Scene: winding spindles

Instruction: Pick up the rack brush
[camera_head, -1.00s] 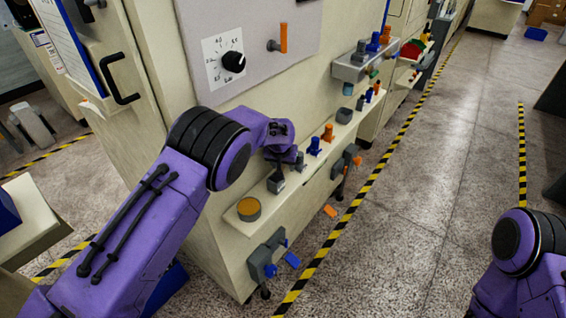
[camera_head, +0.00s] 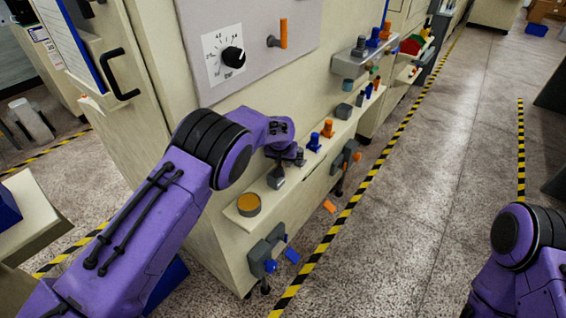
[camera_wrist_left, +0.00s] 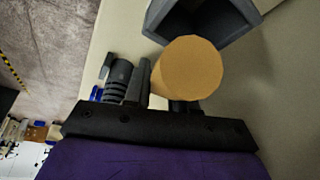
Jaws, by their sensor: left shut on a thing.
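The rack brush (camera_wrist_left: 188,68) shows in the left wrist view as a tan round handle end between my left gripper's fingers. My left gripper (camera_wrist_left: 167,92) is shut on it. A dark grey open holder (camera_wrist_left: 205,22) lies just beyond the handle; whether the brush is inside it cannot be told. In the head view my left gripper (camera_head: 278,157) is over the shelf, above the grey holder (camera_head: 276,179), with its fingers and the brush mostly hidden by my wrist. My right arm shows at the lower right, but its gripper is out of view.
The narrow shelf (camera_head: 239,219) holds an orange-topped tin (camera_head: 248,204) near its close end. A grey ribbed piece (camera_head: 299,157), a blue spindle (camera_head: 313,143) and an orange spindle (camera_head: 328,129) stand past my gripper. The striped aisle floor to the right is clear.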

